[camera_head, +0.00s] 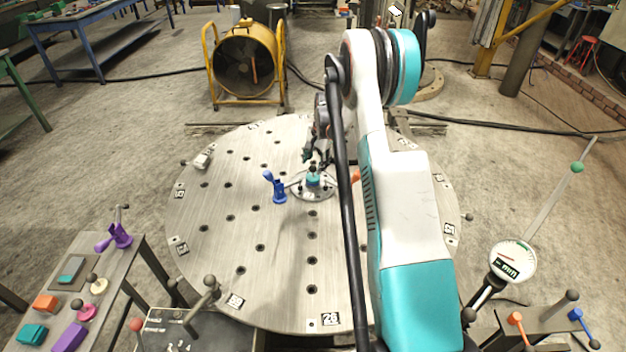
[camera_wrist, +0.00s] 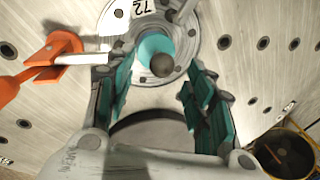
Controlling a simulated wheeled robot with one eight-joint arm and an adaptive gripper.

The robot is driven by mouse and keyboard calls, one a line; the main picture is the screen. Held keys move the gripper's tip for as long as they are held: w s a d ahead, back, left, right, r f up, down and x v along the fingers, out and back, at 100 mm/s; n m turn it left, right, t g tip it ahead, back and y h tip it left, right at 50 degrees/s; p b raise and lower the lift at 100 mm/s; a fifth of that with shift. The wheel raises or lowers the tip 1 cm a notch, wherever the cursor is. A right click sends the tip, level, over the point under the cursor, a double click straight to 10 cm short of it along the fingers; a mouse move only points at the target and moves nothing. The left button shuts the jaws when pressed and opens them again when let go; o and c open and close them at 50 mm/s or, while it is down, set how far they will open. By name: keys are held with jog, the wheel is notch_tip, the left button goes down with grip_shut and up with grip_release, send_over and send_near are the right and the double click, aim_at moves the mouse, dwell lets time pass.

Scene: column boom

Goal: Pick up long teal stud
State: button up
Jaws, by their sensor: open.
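A teal stud (camera_head: 313,180) stands on a round metal hub at the middle of the large round table. In the wrist view the teal stud (camera_wrist: 155,45) is seen from above, with a dark ball in front of it; its length is hard to judge. My gripper (camera_head: 313,163) is just above and close to the stud in the head view. In the wrist view my gripper (camera_wrist: 160,82) is open, with one teal-padded finger on each side below the stud and a gap between them. I cannot tell that either finger touches it.
A blue clamp (camera_head: 275,187) stands left of the hub. An orange clamp (camera_wrist: 48,65) is close to the left finger. The round table (camera_head: 225,255) is otherwise mostly bare, with holes. A side bench (camera_head: 105,290) holds coloured pieces. A yellow fan (camera_head: 247,65) stands behind.

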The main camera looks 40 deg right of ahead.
aim_at(314, 166)
jog(key=f, duration=0.2)
jog(key=w+f+b, duration=0.1)
jog(key=f, duration=0.1)
jog(key=shift+w+a+f+b, duration=0.1)
jog(key=shift+f+b, duration=0.2)
jog(key=shift+f, duration=0.05)
jog(key=shift+c, duration=0.3)
grip_shut()
jog(key=shift+r, duration=0.15)
notch_tip(314, 166, up, 20)
jog(key=p, duration=0.5)
